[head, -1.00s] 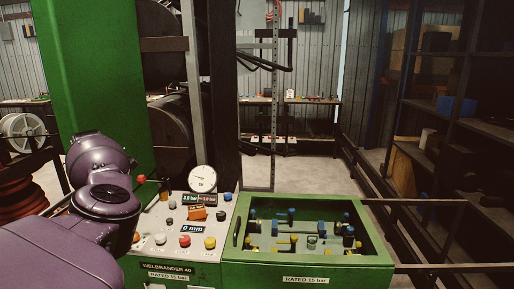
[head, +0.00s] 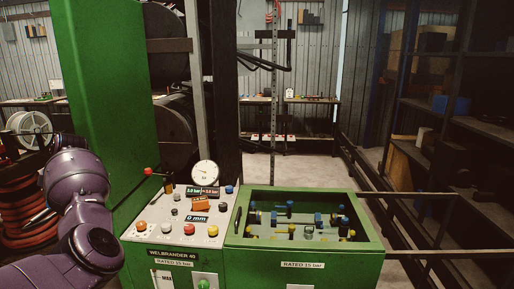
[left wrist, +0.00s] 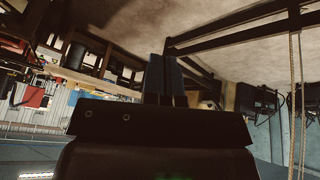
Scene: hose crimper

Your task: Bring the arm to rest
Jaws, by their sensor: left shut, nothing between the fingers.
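My left arm (head: 78,205) is purple and comes in at the lower left of the head view, left of the green crimper's control panel and apart from it. Its gripper does not show clearly there. In the left wrist view my left gripper (left wrist: 165,76) shows two dark fingers side by side, shut and empty. The wrist camera's picture looks tipped, with shelving and a rope around the fingers. My right gripper is in neither view.
The sloped control panel (head: 174,222) has buttons, a red-knobbed lever and a round gauge (head: 205,174). A green valve box (head: 309,258) stands to its right. A hose reel (head: 30,128) is at the far left. Dark shelves (head: 490,127) stand at the right.

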